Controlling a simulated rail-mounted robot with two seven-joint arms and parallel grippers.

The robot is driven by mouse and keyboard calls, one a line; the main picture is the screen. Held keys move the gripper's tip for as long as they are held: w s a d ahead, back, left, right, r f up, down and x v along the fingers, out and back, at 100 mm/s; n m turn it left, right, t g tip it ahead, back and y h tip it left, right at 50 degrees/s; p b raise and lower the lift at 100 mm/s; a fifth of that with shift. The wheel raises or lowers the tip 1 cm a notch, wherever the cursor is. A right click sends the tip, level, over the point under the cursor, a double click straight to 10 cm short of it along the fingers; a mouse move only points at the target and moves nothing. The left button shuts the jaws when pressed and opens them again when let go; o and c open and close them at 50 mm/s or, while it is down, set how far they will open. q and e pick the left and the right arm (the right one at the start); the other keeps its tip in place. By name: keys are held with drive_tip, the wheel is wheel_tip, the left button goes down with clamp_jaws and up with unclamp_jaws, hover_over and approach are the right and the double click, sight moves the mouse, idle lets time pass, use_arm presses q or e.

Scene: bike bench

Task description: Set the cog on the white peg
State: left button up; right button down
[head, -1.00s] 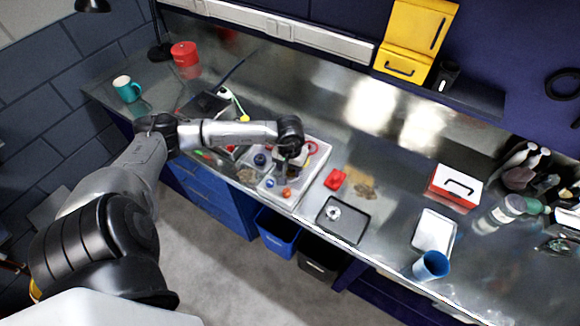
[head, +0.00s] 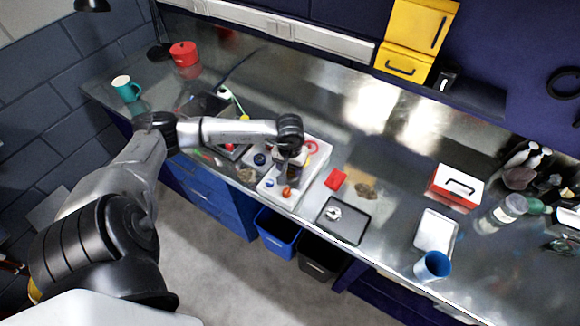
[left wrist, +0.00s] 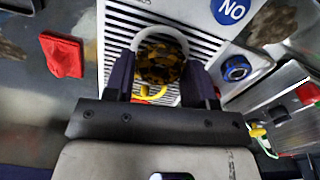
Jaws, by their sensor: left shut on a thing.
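My left gripper (left wrist: 159,80) has its two dark fingers closed on the sides of a round, mottled amber-and-black piece (left wrist: 160,62), which I take for the cog. Its teeth cannot be made out. In the head view the left gripper (head: 288,180) hangs over the white board (head: 312,182), its fingers pointing down. The board shows striped in the left wrist view. A pale ring (left wrist: 158,32) curves around the far side of the held piece; I cannot tell what it belongs to. I cannot make out the white peg. My right gripper is not in view.
A black tray (head: 358,228) stands to the right.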

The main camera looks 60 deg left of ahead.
use_arm(q)
drive_tip(key=shift+b, duration=0.35)
idle(0.6)
drive_tip(key=shift+f+b, duration=0.65)
drive_tip(key=o, duration=0.7)
drive_tip(key=shift+c, duration=0.2)
drive_tip(key=shift+r, duration=0.1)
drive_tip(key=shift+r+p, duration=0.8)
drive_tip(key=shift+r, duration=0.65)
drive_tip(key=shift+r+p, duration=1.35)
drive_tip(key=shift+r, duration=1.5)
drive_tip(key=shift+r+p, duration=0.45)
drive_tip(key=shift+r, duration=0.75)
